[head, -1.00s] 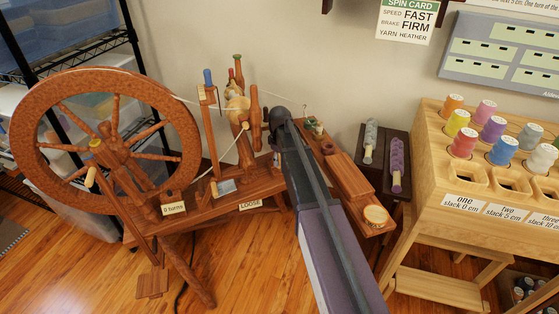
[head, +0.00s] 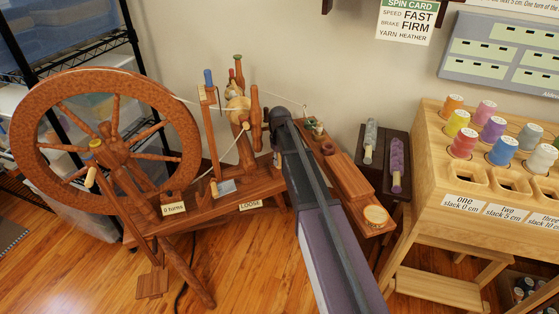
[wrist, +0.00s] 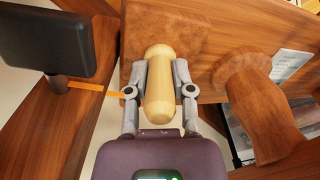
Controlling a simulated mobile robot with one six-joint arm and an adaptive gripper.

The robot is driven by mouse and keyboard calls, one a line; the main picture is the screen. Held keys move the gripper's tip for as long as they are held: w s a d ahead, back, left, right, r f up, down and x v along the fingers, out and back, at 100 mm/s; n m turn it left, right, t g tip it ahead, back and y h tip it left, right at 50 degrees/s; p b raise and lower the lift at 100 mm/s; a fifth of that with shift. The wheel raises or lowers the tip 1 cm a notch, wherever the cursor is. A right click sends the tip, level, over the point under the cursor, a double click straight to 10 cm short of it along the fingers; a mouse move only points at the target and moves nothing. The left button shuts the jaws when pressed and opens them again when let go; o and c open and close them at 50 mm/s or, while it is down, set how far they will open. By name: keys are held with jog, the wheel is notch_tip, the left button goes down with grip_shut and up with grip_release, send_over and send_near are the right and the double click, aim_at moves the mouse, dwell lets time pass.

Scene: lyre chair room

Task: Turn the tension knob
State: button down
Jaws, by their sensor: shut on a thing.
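A pale wooden tension knob (wrist: 159,98), long and rounded, stands in the middle of the wrist view. My gripper (wrist: 160,78) is shut on it, one grey finger against each side. Behind it is a brown wooden beam (wrist: 208,85). In the head view the spinning wheel (head: 38,150) stands at the left, and my arm reaches to its right part. My arm hides the knob and most of my gripper there. A "0 turns" card (head: 174,208) and a "LOOSE" card (head: 250,205) are on the wheel's bench.
A dark block (wrist: 45,42) and an orange strip (wrist: 85,86) are left of my gripper in the wrist view. A turned wooden post (wrist: 262,105) is close at right. In the head view, a spool stand (head: 435,240) is at right and a spin card (head: 405,22) hangs on the wall.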

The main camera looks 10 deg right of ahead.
jog(key=shift+m, duration=1.1)
jog(key=shift+c, duration=2.4)
grip_release()
jog(key=shift+n, duration=0.3)
